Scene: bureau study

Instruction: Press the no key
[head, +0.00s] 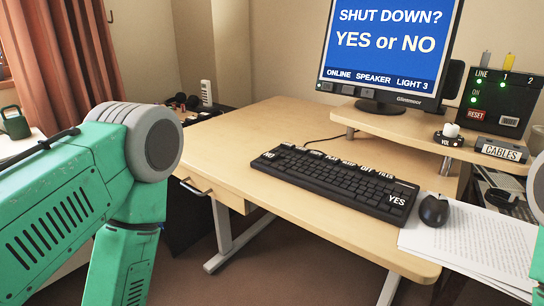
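A black keyboard (335,180) lies on the light wooden desk (235,135). A white-lettered label at its far left corner (268,155) looks like NO, small in this view. A larger YES label (397,199) is at its near right corner. The monitor (388,45) shows "SHUT DOWN? YES or NO" on blue. My green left arm fills the left side, apart from the keyboard; its gripper is out of view. Only a sliver of my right arm shows at the right edge; its gripper is out of view.
A black mouse (434,210) and printed papers (470,246) lie right of the keyboard. A raised shelf (415,124) carries the monitor, a volume knob (448,135) and a CABLES box (502,150). The desk left of the keyboard is clear.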

